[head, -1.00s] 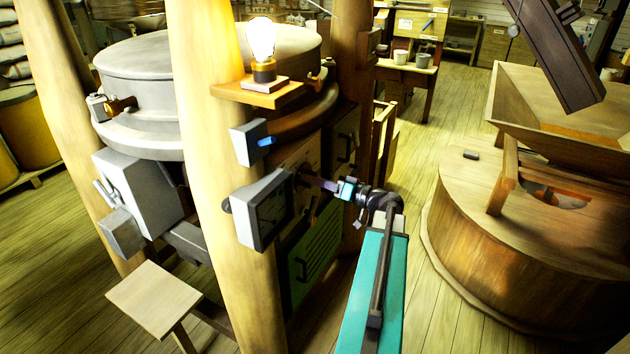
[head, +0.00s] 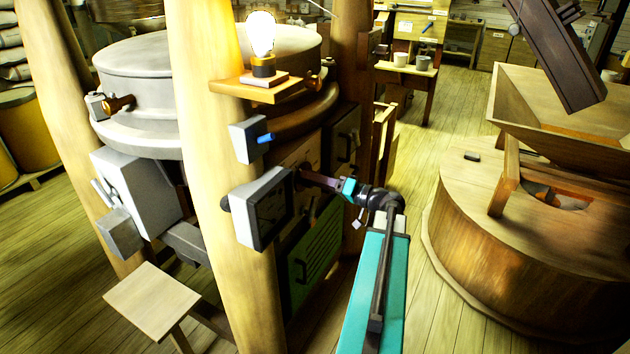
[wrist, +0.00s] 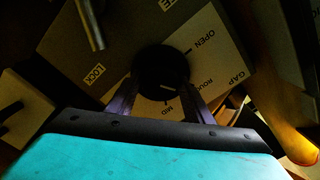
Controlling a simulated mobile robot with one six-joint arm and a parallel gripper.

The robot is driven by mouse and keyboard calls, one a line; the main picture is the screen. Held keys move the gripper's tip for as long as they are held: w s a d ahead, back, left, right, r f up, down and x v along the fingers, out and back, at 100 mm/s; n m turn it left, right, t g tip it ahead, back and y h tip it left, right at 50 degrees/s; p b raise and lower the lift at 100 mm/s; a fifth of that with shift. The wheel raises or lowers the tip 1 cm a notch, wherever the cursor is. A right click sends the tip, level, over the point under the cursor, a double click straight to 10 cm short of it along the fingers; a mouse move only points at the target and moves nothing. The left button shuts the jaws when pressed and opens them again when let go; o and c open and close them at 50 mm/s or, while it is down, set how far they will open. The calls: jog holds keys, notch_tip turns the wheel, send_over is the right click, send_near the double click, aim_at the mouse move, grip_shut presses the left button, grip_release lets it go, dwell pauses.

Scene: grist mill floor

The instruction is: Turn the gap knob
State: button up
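The gap knob (wrist: 162,70) is a dark round knob on a pale label plate (wrist: 217,52) in the wrist view. The plate reads GAP, OPEN, MID and a partly covered word starting ROU. A short white mark shows on the knob's near side; I cannot tell exactly which word it points to. My gripper (wrist: 161,88) has one purple finger on each side of the knob, seemingly touching it. In the head view my gripper (head: 308,178) reaches left to the machine's panel, where the knob is mostly hidden behind the fingers and a grey box.
A LOCK label (wrist: 95,74) and a grey bar (wrist: 90,22) are left of the knob. In the head view a wooden post (head: 215,170) and a grey gauge box (head: 262,207) stand close to my gripper. A lit bulb (head: 262,38) sits above. Open floor lies behind.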

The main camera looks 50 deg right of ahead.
jog(key=shift+o, duration=1.2)
jog(key=b+v, duration=0.1)
jog(key=v, duration=1.2)
jog(key=shift+s+b, duration=0.35)
jog(key=shift+s, duration=0.05)
jog(key=shift+s, duration=0.1)
